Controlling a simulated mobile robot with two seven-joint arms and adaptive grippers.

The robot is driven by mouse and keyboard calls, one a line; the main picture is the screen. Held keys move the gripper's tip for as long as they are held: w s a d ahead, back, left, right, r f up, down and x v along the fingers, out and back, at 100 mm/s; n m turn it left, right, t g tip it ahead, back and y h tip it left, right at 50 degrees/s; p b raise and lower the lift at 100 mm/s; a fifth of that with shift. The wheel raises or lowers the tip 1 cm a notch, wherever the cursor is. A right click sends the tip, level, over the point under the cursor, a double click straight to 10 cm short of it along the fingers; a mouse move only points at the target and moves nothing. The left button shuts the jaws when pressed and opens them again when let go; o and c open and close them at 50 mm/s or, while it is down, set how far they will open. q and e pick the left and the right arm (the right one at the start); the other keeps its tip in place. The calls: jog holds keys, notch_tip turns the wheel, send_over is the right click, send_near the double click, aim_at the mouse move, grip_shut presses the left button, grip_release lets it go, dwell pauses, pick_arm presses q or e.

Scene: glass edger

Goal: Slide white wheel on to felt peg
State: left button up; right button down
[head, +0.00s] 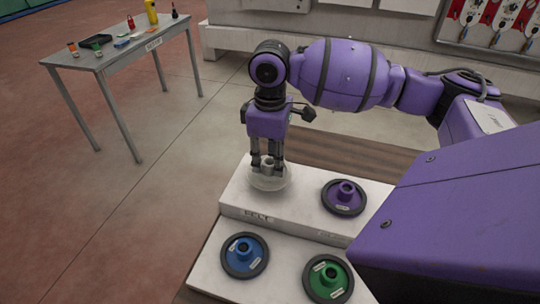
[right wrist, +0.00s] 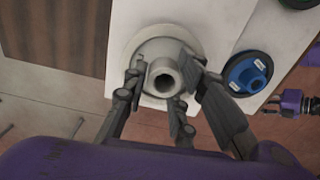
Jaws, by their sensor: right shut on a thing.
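The white wheel (head: 270,184) is at the left end of the raised white step, behind the "FELT" label (head: 256,216). My right gripper (head: 268,163) points down and is shut on the wheel's hub. In the right wrist view, the fingers (right wrist: 163,88) close around the pale hub of the white wheel (right wrist: 143,48), whose round bore faces the camera. The felt peg is hidden by the wheel and fingers. I cannot tell whether the wheel rests on the step or hangs just above it.
A purple wheel (head: 344,196) sits to the right on the raised step (head: 290,216). A blue wheel (head: 245,255) and a green wheel (head: 328,279) sit on the lower step in front. A grey side table (head: 130,52) with small items stands far left.

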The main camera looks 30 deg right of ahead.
jog(key=shift+f, duration=1.35)
jog(key=c, duration=1.4)
grip_release()
jog(key=shift+o, duration=0.2)
notch_tip(320, 180, up, 12)
